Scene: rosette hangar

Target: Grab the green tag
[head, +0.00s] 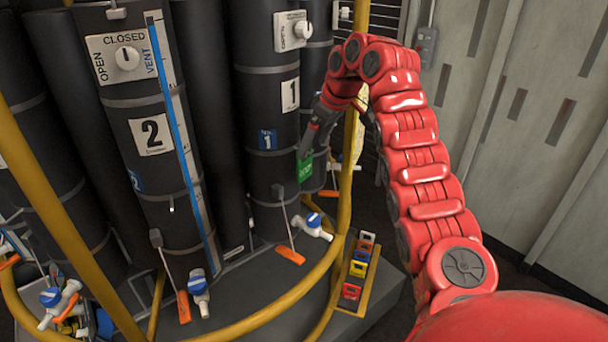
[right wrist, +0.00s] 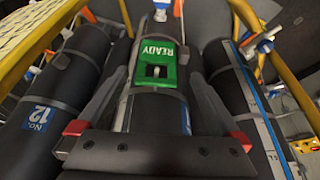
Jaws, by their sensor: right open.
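The green tag (head: 304,170) hangs low beside the front of the black cylinder marked 1 (head: 262,110), just below my right gripper (head: 311,142). In the right wrist view the green tag (right wrist: 154,66) reads READY and has a dark slot with a light piece in it. It shows ahead of and between the spread fingers of my right gripper (right wrist: 160,82), with a dark cylinder behind it. The right gripper is open and empty. I cannot tell how far the tag is from the fingertips. My left gripper is not in view.
Yellow rails (head: 345,180) curve around the cylinders close to my right arm. Blue-and-white valves (head: 313,226) and orange-ended levers (head: 290,255) stick out below. A yellow holder with coloured tags (head: 352,291) sits at the base's right edge. A grey wall is at right.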

